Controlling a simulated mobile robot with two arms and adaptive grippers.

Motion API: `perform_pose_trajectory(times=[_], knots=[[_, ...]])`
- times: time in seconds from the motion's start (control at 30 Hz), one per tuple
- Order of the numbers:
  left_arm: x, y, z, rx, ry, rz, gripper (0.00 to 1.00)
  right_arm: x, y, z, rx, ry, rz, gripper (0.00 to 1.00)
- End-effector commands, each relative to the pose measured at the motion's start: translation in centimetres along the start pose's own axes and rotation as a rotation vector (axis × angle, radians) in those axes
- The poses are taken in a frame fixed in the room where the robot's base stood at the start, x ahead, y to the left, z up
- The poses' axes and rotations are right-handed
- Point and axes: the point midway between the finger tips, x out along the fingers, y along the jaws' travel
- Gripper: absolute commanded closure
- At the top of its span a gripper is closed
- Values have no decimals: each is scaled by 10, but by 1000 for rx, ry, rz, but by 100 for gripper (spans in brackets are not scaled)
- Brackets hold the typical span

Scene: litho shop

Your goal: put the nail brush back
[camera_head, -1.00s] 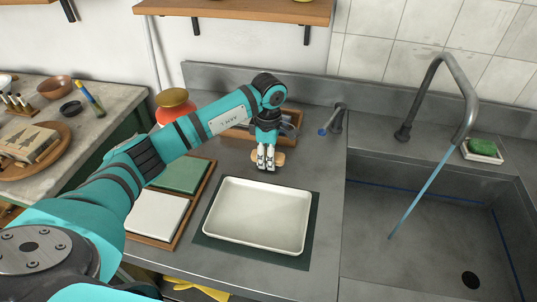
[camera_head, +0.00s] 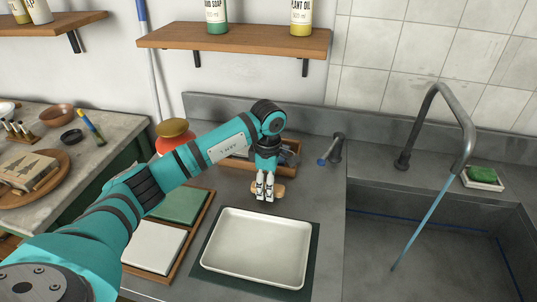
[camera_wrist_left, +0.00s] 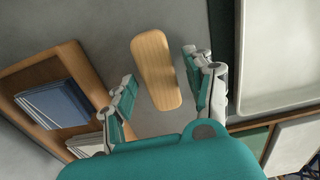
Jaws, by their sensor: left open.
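The nail brush, a pale wooden block with rounded ends, lies on the grey counter. In the left wrist view the nail brush (camera_wrist_left: 156,70) sits lengthwise in the gap ahead of my open left gripper (camera_wrist_left: 160,88), with a finger on either side. In the head view my left gripper (camera_head: 264,192) points down at the nail brush (camera_head: 279,190) and partly hides it. I see no contact between fingers and brush. The underside of the brush is hidden. My right gripper is out of view.
A wooden compartment box (camera_head: 232,163) stands behind the gripper, partly hidden; it also shows in the left wrist view (camera_wrist_left: 82,68). A white tray (camera_head: 256,248) lies in front. A sink (camera_head: 440,240) with tap and a green sponge on a dish (camera_head: 482,178) are at right.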

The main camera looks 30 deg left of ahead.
Motion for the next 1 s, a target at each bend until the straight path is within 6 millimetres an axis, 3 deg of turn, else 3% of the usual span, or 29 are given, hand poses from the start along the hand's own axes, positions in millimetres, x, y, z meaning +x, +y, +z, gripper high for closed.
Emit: perform_pose_trajectory(times=[0.17,0.4,0.6,0.8,1.0], knots=[[-39,3,2,2,-1,9,46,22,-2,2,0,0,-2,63],[-101,2,2,0,-1,5,46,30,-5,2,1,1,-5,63],[-140,2,1,-2,1,4,46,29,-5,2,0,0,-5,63],[-156,1,2,0,1,0,46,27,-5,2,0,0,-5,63],[-158,1,2,0,1,0,46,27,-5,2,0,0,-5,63]])
